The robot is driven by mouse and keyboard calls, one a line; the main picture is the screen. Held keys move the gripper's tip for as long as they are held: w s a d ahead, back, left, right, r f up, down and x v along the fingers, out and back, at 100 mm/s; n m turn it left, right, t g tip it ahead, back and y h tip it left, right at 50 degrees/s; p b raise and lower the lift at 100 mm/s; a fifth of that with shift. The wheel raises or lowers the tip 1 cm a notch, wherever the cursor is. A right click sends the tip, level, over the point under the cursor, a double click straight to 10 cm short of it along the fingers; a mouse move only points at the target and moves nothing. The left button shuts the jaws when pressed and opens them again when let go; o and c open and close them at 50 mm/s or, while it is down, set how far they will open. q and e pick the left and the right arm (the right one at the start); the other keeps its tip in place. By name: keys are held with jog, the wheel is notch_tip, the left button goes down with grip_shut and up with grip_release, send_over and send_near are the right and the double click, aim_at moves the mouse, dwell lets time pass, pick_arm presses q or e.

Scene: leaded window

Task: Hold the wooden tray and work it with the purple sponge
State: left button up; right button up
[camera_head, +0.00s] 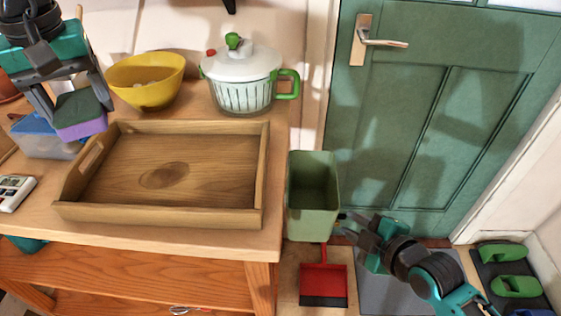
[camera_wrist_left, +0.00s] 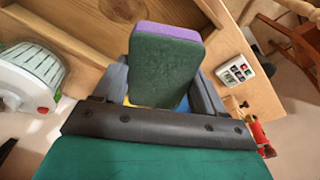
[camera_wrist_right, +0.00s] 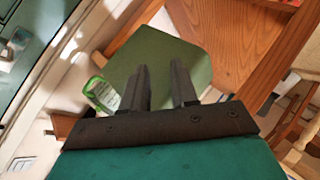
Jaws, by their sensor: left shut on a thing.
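The wooden tray (camera_head: 185,215) lies on the wooden table, with a dark oval mark on its floor. The purple sponge (camera_head: 82,128) has a dark green side and shows large in the left wrist view (camera_wrist_left: 165,65). My left gripper (camera_head: 78,112) is shut on the sponge and holds it near the tray's far left corner. I cannot tell whether the sponge touches anything below. My right gripper (camera_head: 345,225) is low beside the green bin, away from the tray. In the right wrist view its fingers (camera_wrist_right: 160,88) are apart with nothing between them.
A yellow bowl (camera_head: 146,82) and a salad spinner (camera_head: 243,78) stand behind the tray. The green bin (camera_head: 313,195), red dustpan (camera_head: 323,283) and green door (camera_head: 430,120) are right of the table.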

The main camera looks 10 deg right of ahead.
aim_at(267, 143)
jog(key=w+r+n+t+y, duration=0.1)
jog(key=w+r+n+y, duration=0.15)
jog(key=r+n, duration=0.85)
jog(key=a+r+n+y, duration=0.35)
jog(key=a+r, duration=0.25)
jog(key=a, duration=0.2)
jog(key=shift+m, duration=0.35)
jog(key=x, duration=1.1)
jog(key=shift+s+f, duration=0.1)
jog(key=shift+f, duration=0.1)
jog(key=shift+c, duration=0.2)
grip_shut()
